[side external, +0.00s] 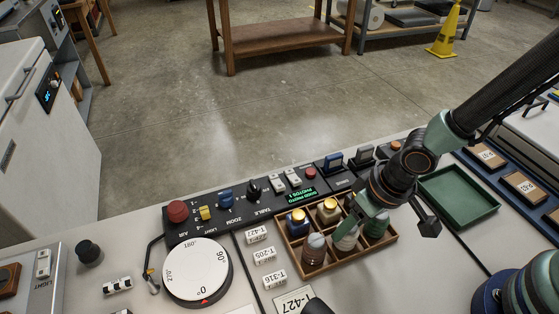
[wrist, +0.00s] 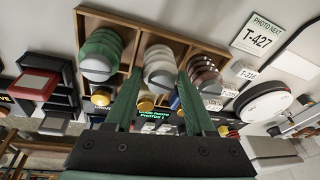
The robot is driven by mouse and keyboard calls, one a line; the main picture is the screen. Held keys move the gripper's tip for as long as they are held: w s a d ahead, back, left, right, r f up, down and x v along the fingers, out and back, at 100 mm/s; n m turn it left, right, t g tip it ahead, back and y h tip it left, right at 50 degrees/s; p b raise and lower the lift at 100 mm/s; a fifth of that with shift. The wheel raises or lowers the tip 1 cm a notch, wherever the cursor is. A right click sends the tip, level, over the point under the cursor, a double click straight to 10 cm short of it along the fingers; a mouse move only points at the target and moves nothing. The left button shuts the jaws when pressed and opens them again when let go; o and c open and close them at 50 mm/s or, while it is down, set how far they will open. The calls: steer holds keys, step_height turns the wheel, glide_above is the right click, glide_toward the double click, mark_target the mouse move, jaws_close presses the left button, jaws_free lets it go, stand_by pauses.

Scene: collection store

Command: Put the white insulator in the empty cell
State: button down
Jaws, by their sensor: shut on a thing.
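The white insulator (side external: 346,237) is ribbed and stands in the front middle of the wooden crate (side external: 319,271), with a brown-grey insulator (side external: 314,249) to its left and a green insulator (side external: 377,225) to its right. My gripper (side external: 350,222) reaches down to it from the upper right. In the wrist view, the fingers of my gripper (wrist: 160,80) are shut on the white insulator (wrist: 160,66), one on each side. Whether it is lifted off the crate floor I cannot tell.
Behind stand a blue insulator (side external: 297,225) and a cream one (side external: 327,212), both yellow-topped. A black control panel (side external: 240,214) runs behind the crate. A white dial (side external: 197,272) lies left, and an empty green tray (side external: 460,194) lies right.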

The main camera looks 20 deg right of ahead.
steer(key=shift+f, duration=0.1)
steer(key=c, duration=0.5)
jaws_free()
steer(key=v, duration=1.2)
steer(key=w+d+r+m+t, duration=0.1)
steer(key=d+r, duration=0.2)
steer(key=d, duration=0.3)
steer(key=w+d+r+t+h, duration=0.1)
steer(key=d+r, duration=0.2)
steer(key=d, duration=0.3)
steer(key=w+d+r+m+t, duration=0.1)
steer(key=d+r, duration=0.2)
steer(key=d, duration=0.3)
steer(key=shift+w+r+m+h, duration=0.3)
steer(key=shift+w+r+h, duration=0.1)
steer(key=shift+a, duration=0.1)
